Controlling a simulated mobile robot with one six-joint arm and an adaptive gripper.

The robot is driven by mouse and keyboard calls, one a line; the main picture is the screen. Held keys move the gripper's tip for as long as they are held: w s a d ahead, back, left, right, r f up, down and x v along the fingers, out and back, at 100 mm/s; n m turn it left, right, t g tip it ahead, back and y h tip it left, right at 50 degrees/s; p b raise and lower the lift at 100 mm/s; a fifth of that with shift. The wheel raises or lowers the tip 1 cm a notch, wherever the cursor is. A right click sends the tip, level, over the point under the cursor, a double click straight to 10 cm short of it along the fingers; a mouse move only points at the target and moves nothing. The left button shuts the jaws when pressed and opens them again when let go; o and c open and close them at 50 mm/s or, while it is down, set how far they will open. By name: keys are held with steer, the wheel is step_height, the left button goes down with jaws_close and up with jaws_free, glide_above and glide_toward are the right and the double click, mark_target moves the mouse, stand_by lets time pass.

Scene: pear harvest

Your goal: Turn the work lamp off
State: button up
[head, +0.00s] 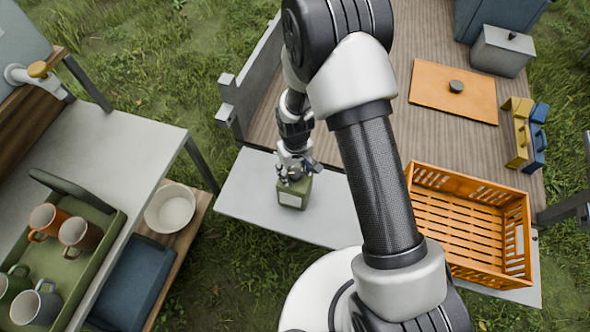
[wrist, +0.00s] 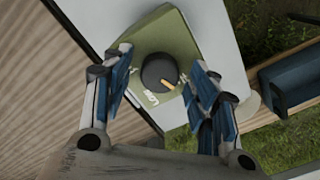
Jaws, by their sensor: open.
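A green box (head: 293,192) with a pale front label stands on the grey ledge under my gripper (head: 296,168). In the wrist view the green box (wrist: 168,35) carries a round black knob (wrist: 158,72) with an orange pointer mark aimed to the lower right. My gripper (wrist: 162,62) is open, with one blue-padded finger on each side of the knob and gaps between. In the head view my gripper hides the knob. I cannot make out a lamp head or whether it is lit.
An orange crate (head: 418,225) stands on the right of the ledge. An orange board (head: 435,88) lies on the wooden deck (head: 425,140). At left, a grey table (head: 120,135) holds a green tray (head: 100,235) of several mugs. A white bowl (head: 170,208) stands lower beside it.

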step_height(320, 180, up, 12)
stand_by(0.4)
stand_by(0.4)
step_height(320, 180, up, 10)
steer(key=m+t, duration=0.1)
glide_above(295, 173)
steer(key=s+d, duration=0.1)
steer(key=d, duration=0.3)
steer(key=s+d+r+m+t, duration=0.1)
steer(key=s+d+r+m, duration=0.1)
steer(key=s+d+r, duration=0.2)
steer(key=s+d+r+m+t, duration=0.2)
steer(key=s+d+r, duration=0.2)
steer(key=s+r, duration=0.7)
steer(key=s, duration=0.3)
steer(key=shift+s+d+r+t, duration=0.2)
steer(key=shift+s+d+t, duration=0.1)
